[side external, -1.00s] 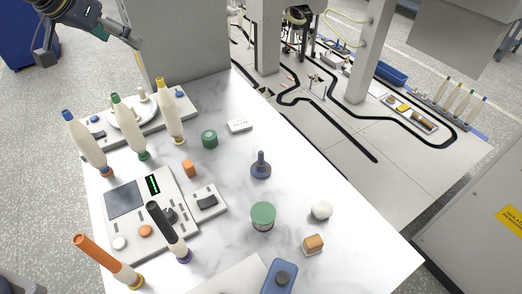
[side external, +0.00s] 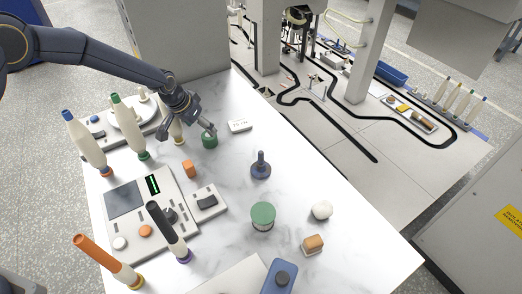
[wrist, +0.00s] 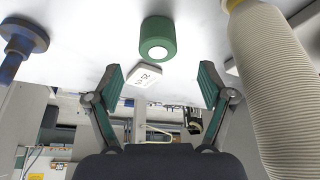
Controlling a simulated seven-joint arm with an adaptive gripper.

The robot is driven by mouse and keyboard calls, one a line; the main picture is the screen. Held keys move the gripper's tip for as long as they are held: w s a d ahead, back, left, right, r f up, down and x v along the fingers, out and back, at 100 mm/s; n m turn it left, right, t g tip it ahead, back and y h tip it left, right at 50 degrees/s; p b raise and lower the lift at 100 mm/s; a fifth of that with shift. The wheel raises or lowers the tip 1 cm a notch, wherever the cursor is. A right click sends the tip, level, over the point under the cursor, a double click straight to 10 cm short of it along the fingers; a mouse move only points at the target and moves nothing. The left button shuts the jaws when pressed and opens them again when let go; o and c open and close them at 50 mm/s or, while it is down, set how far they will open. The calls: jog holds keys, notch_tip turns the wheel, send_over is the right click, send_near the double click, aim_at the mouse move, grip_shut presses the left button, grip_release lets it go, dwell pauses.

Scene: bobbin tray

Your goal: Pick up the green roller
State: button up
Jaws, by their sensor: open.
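The green roller (side external: 209,142) is a short green cylinder standing on the white table, beyond the control panel. In the wrist view the green roller (wrist: 157,35) shows near the top centre, with a pale round spot on its end.
A white labelled block (side external: 239,126) and an orange block (side external: 189,169) are near the roller. A blue knobbed piece (side external: 261,167) and a green-lidded jar (side external: 263,217) stand further right, with bare table between.

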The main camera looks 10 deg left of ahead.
aim_at(208, 135)
jog(key=x, duration=0.7)
jog(key=shift+s+d, duration=0.1)
jog(key=shift+s, duration=0.05)
jog(key=c, duration=1.3)
jog(key=shift+r, duration=0.1)
